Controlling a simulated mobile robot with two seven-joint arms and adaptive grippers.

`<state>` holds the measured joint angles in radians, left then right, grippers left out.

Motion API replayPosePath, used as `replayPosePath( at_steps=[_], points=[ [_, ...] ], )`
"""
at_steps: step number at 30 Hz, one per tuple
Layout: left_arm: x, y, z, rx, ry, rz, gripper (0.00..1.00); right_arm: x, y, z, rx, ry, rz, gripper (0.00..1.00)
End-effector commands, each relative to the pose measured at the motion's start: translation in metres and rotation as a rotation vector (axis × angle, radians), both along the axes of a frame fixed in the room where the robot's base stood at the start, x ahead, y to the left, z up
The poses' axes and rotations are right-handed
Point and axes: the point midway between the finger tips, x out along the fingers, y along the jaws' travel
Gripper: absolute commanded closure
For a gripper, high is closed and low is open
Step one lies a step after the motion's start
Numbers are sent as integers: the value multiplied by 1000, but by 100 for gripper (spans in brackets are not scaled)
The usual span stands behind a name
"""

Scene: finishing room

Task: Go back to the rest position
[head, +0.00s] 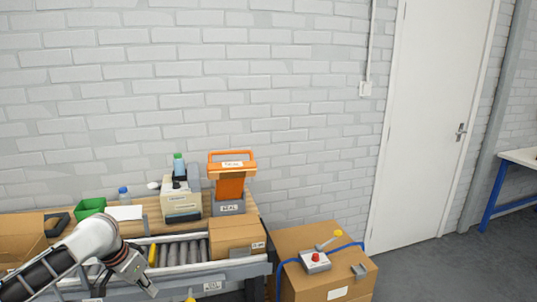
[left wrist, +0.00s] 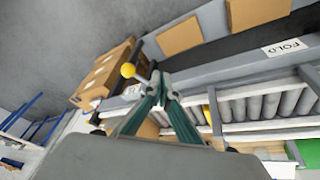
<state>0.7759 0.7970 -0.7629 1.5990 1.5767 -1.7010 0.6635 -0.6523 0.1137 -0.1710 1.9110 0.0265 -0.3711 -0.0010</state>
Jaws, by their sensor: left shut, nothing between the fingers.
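My left gripper (head: 152,291) reaches in from the left in the head view, over the near side of the roller conveyor (head: 212,285). It points down and to the right. In the left wrist view the fingers of the left gripper (left wrist: 160,85) are together and hold nothing. My right gripper is in neither view.
A closed carton (head: 236,234) sits on the conveyor. Behind stand an orange sealer (head: 231,188), a pale machine (head: 181,204) and a green bin (head: 90,207). A larger box (head: 300,242) at right carries a red-button control unit (head: 315,263). Floor by the white door (head: 432,120) is clear.

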Motion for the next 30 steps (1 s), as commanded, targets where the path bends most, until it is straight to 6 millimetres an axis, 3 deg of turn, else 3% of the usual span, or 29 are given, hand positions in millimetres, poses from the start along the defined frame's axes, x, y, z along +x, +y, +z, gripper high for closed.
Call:
replayPosePath(
  at_steps=[1,6,15,22,30],
  points=[
    [-7,-21,-25,-27,-11,-17,100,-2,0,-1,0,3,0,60],
    [-27,-77,-86,-106,-97,-47,100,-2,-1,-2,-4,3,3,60],
    [-82,-145,-161,-215,-276,-31,100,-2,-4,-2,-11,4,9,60],
    [-139,-160,-197,-227,-419,26,100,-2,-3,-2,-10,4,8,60],
    [-221,-141,-217,-133,-563,86,100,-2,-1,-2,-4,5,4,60]
  ],
)
